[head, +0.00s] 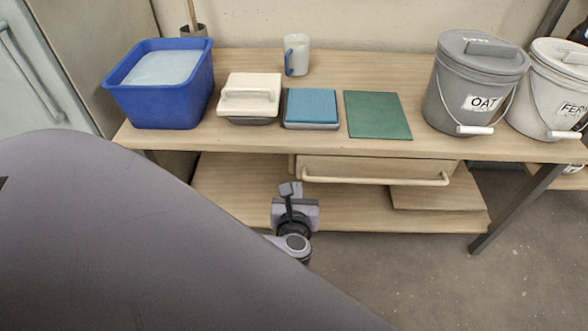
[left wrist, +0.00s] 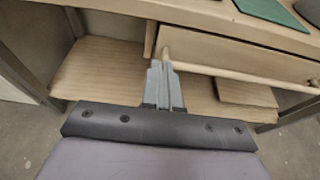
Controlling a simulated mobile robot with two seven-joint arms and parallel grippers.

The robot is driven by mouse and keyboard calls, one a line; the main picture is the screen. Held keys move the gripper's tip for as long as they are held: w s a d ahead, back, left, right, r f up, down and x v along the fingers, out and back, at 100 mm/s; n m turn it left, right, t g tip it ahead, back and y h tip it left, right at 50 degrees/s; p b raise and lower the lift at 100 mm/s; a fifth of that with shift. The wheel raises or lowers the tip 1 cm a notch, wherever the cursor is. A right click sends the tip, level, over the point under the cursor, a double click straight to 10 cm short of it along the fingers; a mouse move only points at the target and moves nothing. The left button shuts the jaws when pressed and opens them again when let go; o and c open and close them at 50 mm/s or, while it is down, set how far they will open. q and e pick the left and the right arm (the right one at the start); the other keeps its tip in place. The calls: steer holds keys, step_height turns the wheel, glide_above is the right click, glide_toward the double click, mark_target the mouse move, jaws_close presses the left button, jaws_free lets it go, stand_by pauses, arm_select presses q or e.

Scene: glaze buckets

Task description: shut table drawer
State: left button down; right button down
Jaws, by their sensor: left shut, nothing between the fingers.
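The table drawer (head: 385,168) is a wooden drawer under the table top, with a long wooden bar handle (head: 375,180). Its front stands close under the table's front edge; I cannot tell exactly how far it is out. In the left wrist view the drawer front (left wrist: 240,56) and handle (left wrist: 240,75) run to the right. My left gripper (head: 291,190) is shut and empty, near the handle's left end. In the left wrist view its closed fingertips (left wrist: 162,65) are by that end; I cannot tell whether they touch it. My right gripper is not in view.
The table top (head: 330,138) holds a blue tub (head: 165,110), a lidded white dish (head: 250,95), a blue sponge-like block (head: 311,106), a green mat (head: 377,115), a mug (head: 297,55) and two buckets (head: 470,90). A lower shelf (head: 235,190) lies below. Floor at right is clear.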

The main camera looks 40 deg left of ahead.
mark_target(298, 159)
arm_select(q)
steer(key=x, duration=0.3)
steer(key=b+x, duration=0.1)
steer(key=x, duration=0.2)
steer(key=b+x, duration=0.1)
steer(key=x, duration=0.2)
steer(key=shift+w+a+r, duration=0.1)
steer(key=shift+a+r, duration=0.05)
steer(key=shift+r, duration=0.15)
steer(key=shift+w+a, duration=0.2)
steer(key=shift+w, duration=0.15)
